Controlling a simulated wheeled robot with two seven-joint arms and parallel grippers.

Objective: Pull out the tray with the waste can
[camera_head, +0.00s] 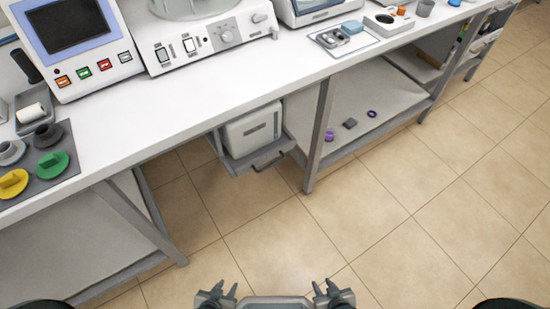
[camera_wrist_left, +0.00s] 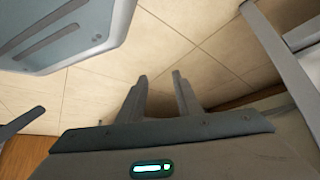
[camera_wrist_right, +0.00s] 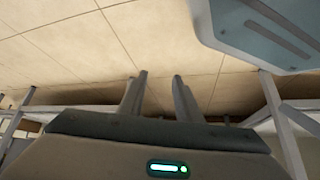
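The waste can (camera_head: 253,130) is a white box under the workbench in the head view. It stands on a grey tray (camera_head: 241,167) with a dark handle (camera_head: 268,160) at its front; most of the tray is hidden below the tabletop. My left gripper (camera_head: 229,290) and right gripper (camera_head: 320,287) are at the bottom edge of the head view, in front of the bench and apart from the tray. The left wrist view shows the left fingers (camera_wrist_left: 163,84) apart with nothing between them. The right wrist view shows the right fingers (camera_wrist_right: 159,78) apart and empty.
The white workbench (camera_head: 190,118) runs across the view with lab devices on it. Grey table legs (camera_head: 319,135) stand right of the tray, and slanted ones (camera_head: 140,218) left. A lower shelf (camera_head: 365,95) holds small purple and grey parts. The tiled floor (camera_head: 270,235) in front is clear.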

